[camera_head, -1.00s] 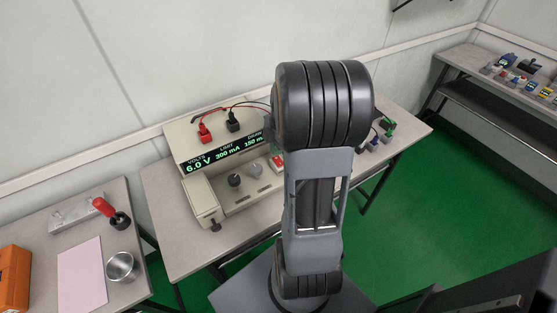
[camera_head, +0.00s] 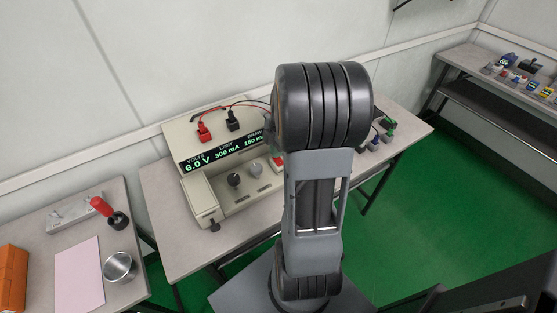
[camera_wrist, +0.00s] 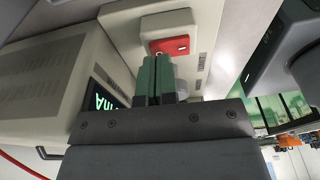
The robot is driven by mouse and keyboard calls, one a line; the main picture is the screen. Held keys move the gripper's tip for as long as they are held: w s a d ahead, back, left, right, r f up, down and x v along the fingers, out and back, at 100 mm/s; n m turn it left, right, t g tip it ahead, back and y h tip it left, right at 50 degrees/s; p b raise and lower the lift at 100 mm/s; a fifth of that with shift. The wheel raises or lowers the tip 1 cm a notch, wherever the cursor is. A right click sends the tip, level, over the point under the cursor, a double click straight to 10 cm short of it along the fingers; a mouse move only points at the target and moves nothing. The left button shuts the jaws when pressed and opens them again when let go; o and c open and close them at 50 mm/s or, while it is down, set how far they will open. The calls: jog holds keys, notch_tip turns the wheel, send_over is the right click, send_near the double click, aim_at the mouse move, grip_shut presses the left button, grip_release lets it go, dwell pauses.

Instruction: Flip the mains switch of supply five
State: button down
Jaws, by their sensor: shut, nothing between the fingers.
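The bench supply (camera_head: 205,150) is a beige box on the middle table. Its green display is lit and reads 6.0 V and 300 mA, with a third value partly covered by my arm. A red rocker switch (camera_wrist: 170,45) in a pale surround sits on its panel in the wrist view. In the head view only a sliver of the switch (camera_head: 277,161) shows beside my arm. My gripper (camera_wrist: 158,59) is shut and empty, its green fingertips right at the rocker's near edge. I cannot tell whether they touch it. The supply's number is not readable.
A dark knob (camera_head: 234,179) and a grey knob (camera_head: 255,170) sit left of the switch. Red (camera_head: 204,134) and black (camera_head: 233,125) plugs with leads stand on top of the supply. A left table holds a metal cup (camera_head: 118,267) and pink sheet (camera_head: 79,275).

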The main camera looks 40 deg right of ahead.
jog(key=shift+f+b, duration=0.4)
jog(key=shift+f, duration=0.15)
jog(key=shift+r, duration=0.15)
jog(key=shift+r+p, duration=2.65)
jog(key=shift+r, duration=0.8)
